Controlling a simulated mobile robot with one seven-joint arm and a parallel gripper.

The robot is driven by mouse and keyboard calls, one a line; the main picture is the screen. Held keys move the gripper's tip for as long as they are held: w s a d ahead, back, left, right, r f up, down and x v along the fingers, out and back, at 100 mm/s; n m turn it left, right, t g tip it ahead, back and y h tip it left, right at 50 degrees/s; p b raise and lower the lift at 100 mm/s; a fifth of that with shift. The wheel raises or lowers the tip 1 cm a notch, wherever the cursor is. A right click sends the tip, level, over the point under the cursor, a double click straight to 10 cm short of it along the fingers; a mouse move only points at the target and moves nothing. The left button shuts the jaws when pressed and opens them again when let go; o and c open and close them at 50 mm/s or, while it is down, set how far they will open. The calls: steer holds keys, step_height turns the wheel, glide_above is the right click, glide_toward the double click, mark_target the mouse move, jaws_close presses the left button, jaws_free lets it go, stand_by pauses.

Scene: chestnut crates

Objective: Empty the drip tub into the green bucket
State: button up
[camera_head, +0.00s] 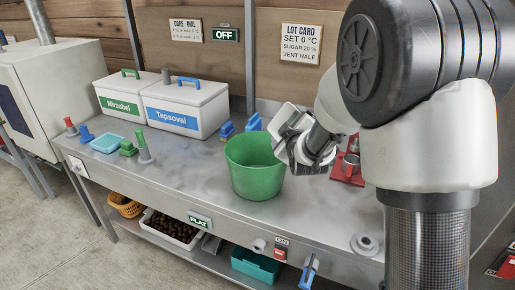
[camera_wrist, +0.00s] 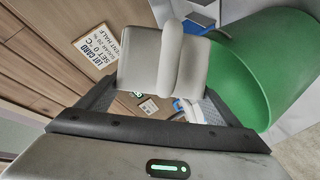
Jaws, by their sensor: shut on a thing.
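My gripper (camera_head: 303,148) is just right of the green bucket (camera_head: 254,168), near its rim. It is shut on a pale grey, boxy thing with a raised ridge, likely the drip tub (camera_wrist: 140,62). In the head view the drip tub (camera_head: 283,117) is tilted at the bucket's upper right. Its inside and contents cannot be made out. The bucket stands upright on the steel bench, and its wall (camera_wrist: 248,75) fills the right of the wrist view. The bucket's contents are hidden.
White boxes labelled Mirzobel (camera_head: 119,101) and Tepsoval (camera_head: 185,105) stand at the back left. A light blue tray (camera_head: 107,143) and small coloured handled tools lie at the left. A red stand (camera_head: 347,172) is right of my gripper. The bench (camera_head: 195,167) is clear left of the bucket.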

steer(key=shift+a+f+n, duration=0.15)
steer(key=shift+f+n, duration=0.05)
steer(key=shift+n, duration=0.1)
stand_by(0.8)
steer(key=shift+s+a+r+n+t+p, duration=0.15)
steer(key=shift+n+t+p, duration=0.2)
steer(key=shift+n+t, duration=0.05)
stand_by(1.2)
